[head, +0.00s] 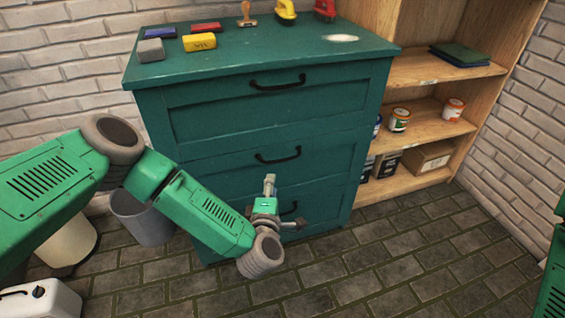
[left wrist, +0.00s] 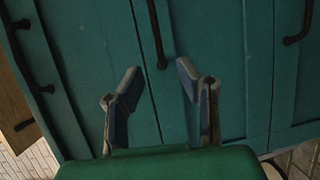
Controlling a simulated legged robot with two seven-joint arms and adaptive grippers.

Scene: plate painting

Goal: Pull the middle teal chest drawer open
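The teal chest (head: 345,170) has three drawers, all looking closed. The middle drawer's dark handle (head: 278,157) is in plain view above my left gripper (head: 282,202). In the left wrist view this handle (left wrist: 157,35) lies beyond the open fingertips, roughly in line with the gap between them. My left gripper (left wrist: 158,78) is open and empty, its fingers apart and not touching the handle. In the head view it is in front of the lower part of the chest and partly covers the bottom handle (head: 289,209). My right gripper is out of view.
The top drawer's handle (head: 278,84) is above. Wooden shelves (head: 430,125) with cans stand at right. Buckets (head: 142,216) and a white canister (head: 40,300) are at left. The floor in front is clear.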

